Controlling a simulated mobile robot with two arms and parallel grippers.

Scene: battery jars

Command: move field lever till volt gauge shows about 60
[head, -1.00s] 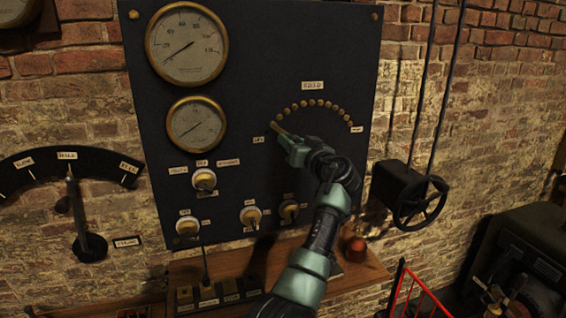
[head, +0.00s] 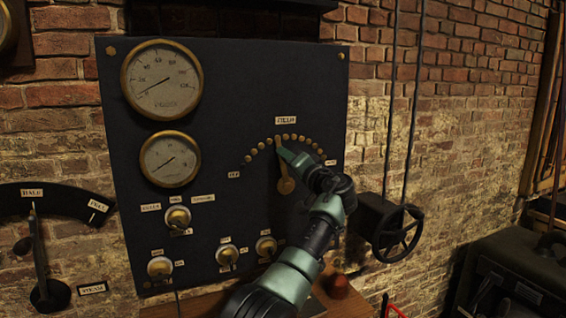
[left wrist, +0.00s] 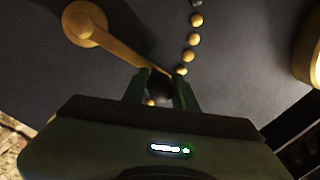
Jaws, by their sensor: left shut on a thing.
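The brass field lever (head: 285,183) turns on a round pivot on the dark panel and points almost straight up, slightly left, to the arc of brass studs below the FIELD label (head: 286,120). My left gripper (head: 283,152) is shut on the lever's outer end. The left wrist view shows the lever (left wrist: 122,47) running from its pivot to between the fingers of my gripper (left wrist: 162,88); its tip is partly hidden. The upper round gauge (head: 162,82), which looks like the volt gauge, has its needle at the lower left, low on the scale. My right gripper is not in view.
A second gauge (head: 170,159) sits below the first. Several rotary switches, one of them at the upper row (head: 177,218), are on the lower panel. A black handwheel (head: 397,235) is right of the panel, and a quadrant lever (head: 40,250) is at left.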

